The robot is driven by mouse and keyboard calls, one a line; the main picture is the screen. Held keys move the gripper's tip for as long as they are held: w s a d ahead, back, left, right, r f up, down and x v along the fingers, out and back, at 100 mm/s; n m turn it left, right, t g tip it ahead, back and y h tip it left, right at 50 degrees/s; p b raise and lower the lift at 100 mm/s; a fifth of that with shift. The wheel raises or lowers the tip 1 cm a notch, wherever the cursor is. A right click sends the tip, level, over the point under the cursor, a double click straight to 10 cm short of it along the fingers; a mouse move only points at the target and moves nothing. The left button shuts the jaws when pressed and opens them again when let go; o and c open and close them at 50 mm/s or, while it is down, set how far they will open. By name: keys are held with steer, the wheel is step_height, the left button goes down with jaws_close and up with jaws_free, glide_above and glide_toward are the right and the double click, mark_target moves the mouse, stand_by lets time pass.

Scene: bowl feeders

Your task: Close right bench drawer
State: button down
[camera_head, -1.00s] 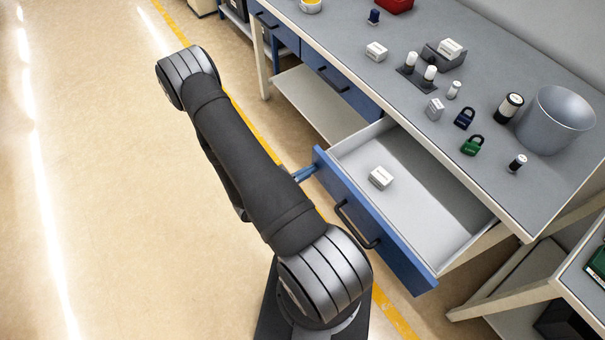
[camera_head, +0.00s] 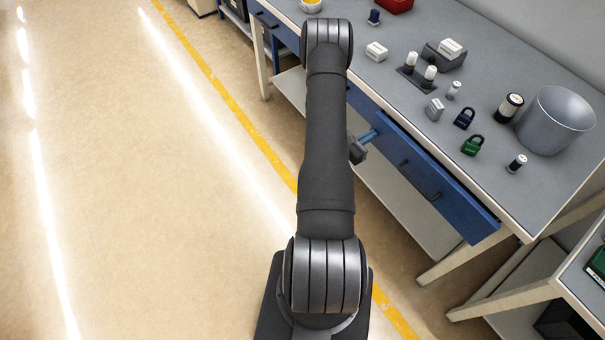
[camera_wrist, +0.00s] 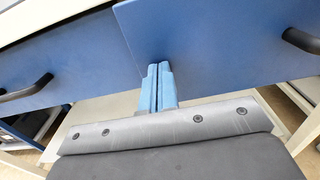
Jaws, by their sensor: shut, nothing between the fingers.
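The right bench drawer (camera_head: 455,200) has a blue front with a dark handle (camera_head: 420,180). In the head view its front is close to the bench body and its inside is hidden. In the wrist view the right drawer front (camera_wrist: 215,45) overlaps the neighbouring drawer front and seems to stand slightly proud of it. My gripper (camera_head: 371,135) is shut and empty, at the left end of the right drawer front. In the wrist view its blue fingertips (camera_wrist: 158,66) are side by side at the drawer front's lower left corner, seemingly touching it.
The bench top (camera_head: 480,170) holds several small items, padlocks and a grey bucket (camera_head: 557,120). The neighbouring left drawer (camera_wrist: 65,65) looks shut. A lower shelf (camera_head: 410,215) lies under the drawers. The floor on the left is clear.

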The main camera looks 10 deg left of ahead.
steer(key=x, duration=0.5)
steer(key=shift+w+d, duration=0.2)
steer(key=shift+w+d+r, duration=0.15)
steer(key=shift+w, duration=0.05)
glide_toward(380, 129)
steer(key=a+f, duration=0.2)
steer(key=shift+s+f, duration=0.15)
steer(key=shift+f, duration=0.25)
steer(key=shift+d, duration=0.1)
steer(key=x, duration=1.3)
steer(key=shift+w+d+f, duration=0.1)
steer(key=shift+w+d, duration=0.15)
steer(key=shift+w, duration=0.1)
